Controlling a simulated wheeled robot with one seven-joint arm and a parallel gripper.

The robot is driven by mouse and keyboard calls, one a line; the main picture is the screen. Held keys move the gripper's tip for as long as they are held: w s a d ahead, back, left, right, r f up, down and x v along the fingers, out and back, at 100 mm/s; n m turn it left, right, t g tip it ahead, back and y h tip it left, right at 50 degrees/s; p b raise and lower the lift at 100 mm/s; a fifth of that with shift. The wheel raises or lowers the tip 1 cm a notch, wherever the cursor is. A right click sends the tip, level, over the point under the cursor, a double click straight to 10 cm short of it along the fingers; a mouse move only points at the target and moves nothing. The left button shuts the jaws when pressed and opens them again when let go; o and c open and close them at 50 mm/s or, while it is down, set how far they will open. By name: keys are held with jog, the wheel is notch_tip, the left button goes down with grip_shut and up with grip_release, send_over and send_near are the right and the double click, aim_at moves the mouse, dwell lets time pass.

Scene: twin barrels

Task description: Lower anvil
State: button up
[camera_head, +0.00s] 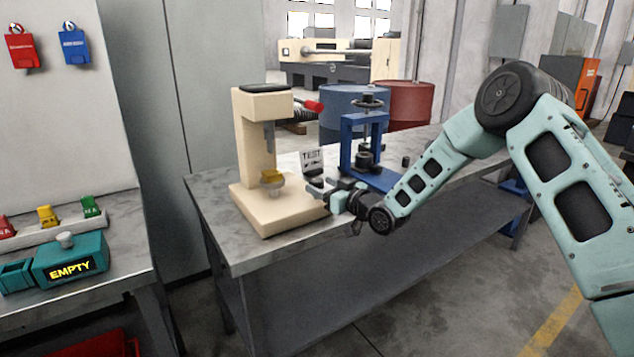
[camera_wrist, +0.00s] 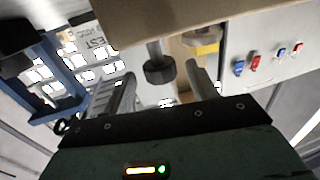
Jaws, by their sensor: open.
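A cream press (camera_head: 257,140) stands on the grey bench, with a lever ending in a red grip (camera_head: 314,106) at its right. Its yellow part (camera_head: 271,177), perhaps the anvil, sits low above the base; in the wrist view yellow (camera_wrist: 203,42) shows beside a cream block (camera_wrist: 170,18). My gripper (camera_head: 314,189) is low at the press's right side, apart from the yellow part. In the wrist view my gripper (camera_wrist: 160,75) is open, with a dark faceted knob on a short shaft (camera_wrist: 160,70) showing between its fingers. I cannot tell whether they touch it.
A blue frame press (camera_head: 362,145) stands close behind my gripper, and a white TEST sign (camera_head: 312,158) is beside it. Blue (camera_head: 350,103) and red barrels (camera_head: 405,104) stand behind the bench. A teal box marked EMPTY (camera_head: 68,262) is on the left bench.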

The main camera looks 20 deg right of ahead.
jog(key=shift+x, duration=1.4)
jog(key=shift+c, duration=0.4)
jog(key=c, duration=0.9)
jog(key=shift+a+f+h, duration=0.1)
jog(key=shift+h, duration=0.2)
jog(key=m+t+h+b, duration=0.1)
jog(key=m+h+b, duration=0.1)
jog(key=shift+h, duration=0.3)
jog(key=shift+m+t+h+b, duration=0.6)
jog(key=shift+m+h+b, duration=0.55)
jog(key=shift+h, duration=0.75)
